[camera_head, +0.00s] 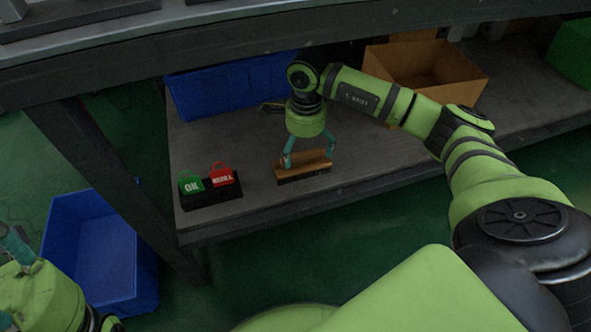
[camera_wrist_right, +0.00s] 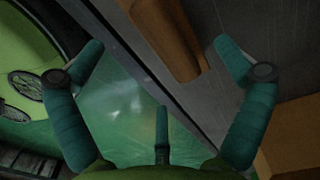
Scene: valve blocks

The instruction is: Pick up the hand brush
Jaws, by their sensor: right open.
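The hand brush (camera_head: 302,167) has a brown wooden body and a dark underside. It lies on the grey lower shelf near the front edge. My right gripper (camera_head: 309,159) is over it, pointing down, with its teal fingers spread. In the right wrist view, the brown wooden brush (camera_wrist_right: 165,35) shows at the top between the open fingers, with clear space on both sides; I cannot tell whether any finger touches it. My left gripper (camera_head: 16,246) shows only partly at the lower left, with one teal finger visible; its opening cannot be told.
A blue bin (camera_head: 230,88) and a cardboard box (camera_head: 470,86) stand behind on the shelf. Red and green tags (camera_head: 222,175) sit in a black holder to the left. The upper table beam (camera_head: 250,40) overhangs the shelf. A blue crate (camera_head: 105,250) stands on the floor.

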